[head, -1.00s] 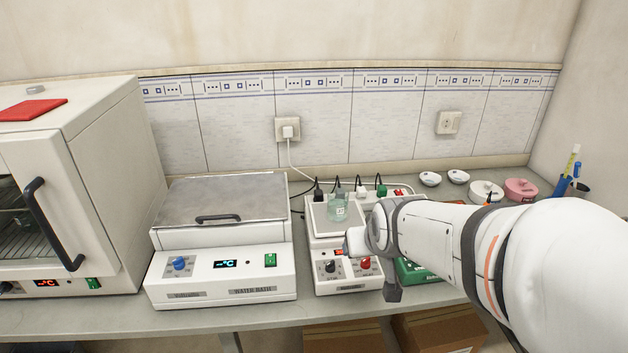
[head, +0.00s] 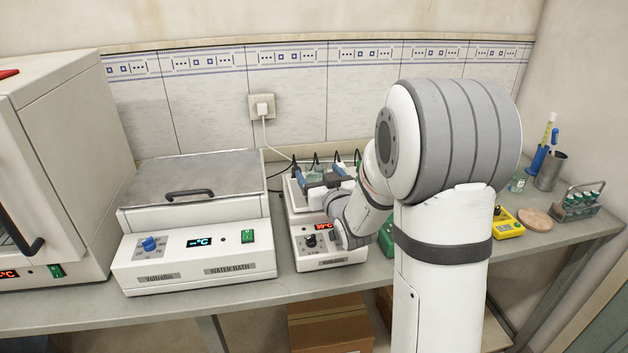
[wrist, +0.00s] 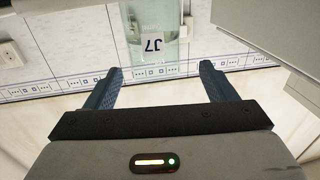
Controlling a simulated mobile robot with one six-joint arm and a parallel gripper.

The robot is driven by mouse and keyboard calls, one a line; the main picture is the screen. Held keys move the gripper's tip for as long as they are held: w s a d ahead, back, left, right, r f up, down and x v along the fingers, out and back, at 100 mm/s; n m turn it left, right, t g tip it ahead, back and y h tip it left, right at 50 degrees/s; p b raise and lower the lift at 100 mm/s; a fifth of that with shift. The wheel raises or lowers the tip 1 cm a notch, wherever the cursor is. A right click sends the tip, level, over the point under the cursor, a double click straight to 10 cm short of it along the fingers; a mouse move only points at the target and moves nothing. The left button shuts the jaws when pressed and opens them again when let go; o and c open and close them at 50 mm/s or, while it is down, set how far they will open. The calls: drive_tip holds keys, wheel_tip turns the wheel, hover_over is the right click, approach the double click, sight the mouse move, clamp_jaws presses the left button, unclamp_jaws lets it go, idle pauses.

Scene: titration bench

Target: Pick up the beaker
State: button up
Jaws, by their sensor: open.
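My gripper (wrist: 158,72) is open with a gap on both sides of the beaker, and I see no contact. In the head view my gripper (head: 324,178) is above the top of the white hotplate stirrer (head: 302,240), and the beaker is largely hidden behind it.
The water bath (head: 195,258) stands left of the stirrer, with an oven (head: 60,150) beyond it. Wires and a socket (head: 262,107) are behind. A yellow device (head: 508,224), a round cork mat (head: 535,219) and a rack of green-capped vials (head: 578,205) are at right.

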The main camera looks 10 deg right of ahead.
sight(313, 161)
drive_tip(key=w+p, duration=0.1)
drive_tip(key=w, duration=0.4)
drive_tip(key=shift+w+a, duration=0.1)
drive_tip(key=shift+w, duration=0.1)
drive_tip(key=c, duration=1.1)
drive_tip(key=shift+r, duration=0.1)
drive_tip(key=shift+c, duration=0.2)
